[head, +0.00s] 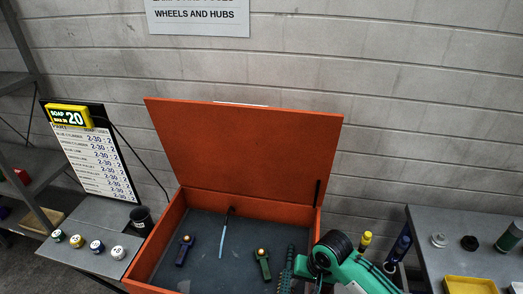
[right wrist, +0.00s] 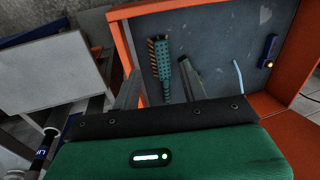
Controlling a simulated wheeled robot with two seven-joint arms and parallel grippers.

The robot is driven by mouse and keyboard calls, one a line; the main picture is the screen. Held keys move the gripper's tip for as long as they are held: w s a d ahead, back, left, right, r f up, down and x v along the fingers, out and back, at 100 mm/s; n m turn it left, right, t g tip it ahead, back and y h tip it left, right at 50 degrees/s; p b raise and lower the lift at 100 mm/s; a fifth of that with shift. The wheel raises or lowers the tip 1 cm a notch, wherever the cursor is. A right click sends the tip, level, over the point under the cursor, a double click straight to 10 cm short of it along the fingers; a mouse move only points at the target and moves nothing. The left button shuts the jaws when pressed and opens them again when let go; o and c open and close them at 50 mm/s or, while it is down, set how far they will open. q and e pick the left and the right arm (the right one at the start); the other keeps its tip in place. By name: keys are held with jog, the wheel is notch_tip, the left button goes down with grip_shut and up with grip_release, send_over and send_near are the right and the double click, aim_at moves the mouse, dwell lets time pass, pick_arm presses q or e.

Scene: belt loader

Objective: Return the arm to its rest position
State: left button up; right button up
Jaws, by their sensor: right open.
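My right arm (head: 350,268) is green with black joints and comes in at the lower right of the head view, over the right front of the open orange box (head: 240,150). My right gripper (right wrist: 160,88) shows in the right wrist view with its two grey fingers apart. It is above the box, and nothing is seen held between the fingers. A teal brush-like tool (right wrist: 159,62) lies on the box floor beyond the fingers. My left gripper is in neither view.
In the box lie a blue tool (head: 184,250), a green tool (head: 262,264) and a light blue stick (head: 224,238). A side table (head: 455,225) with a yellow tray (head: 470,286) stands right. A sign board (head: 95,150) and a black cup (head: 141,219) are left.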

jog(key=s+d+r+n+t+h, duration=0.15)
jog(key=s+d, duration=0.35)
jog(key=s, duration=0.5)
jog(key=s+d+r+n+t+h, duration=0.1)
jog(key=s+d+n, duration=0.1)
jog(key=s+d, duration=0.6)
notch_tip(320, 180, down, 36)
jog(key=s+a+g+b, duration=0.1)
jog(key=s+a+b, duration=0.15)
jog(key=b, duration=0.25)
pick_arm(q)
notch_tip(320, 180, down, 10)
jog(key=b, duration=0.5)
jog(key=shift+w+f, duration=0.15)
pick_arm(e)
jog(key=s+d+f, duration=0.2)
jog(key=s+f, duration=0.7)
jog(key=f, duration=0.3)
jog(key=s+d+f+g, duration=0.1)
jog(key=s+f, duration=0.9)
jog(key=f, duration=0.2)
jog(key=shift+s+d+f+n, duration=0.25)
jog(key=shift+d+f+n, duration=0.05)
jog(key=shift+d+n, duration=0.1)
jog(key=shift+o, duration=0.5)
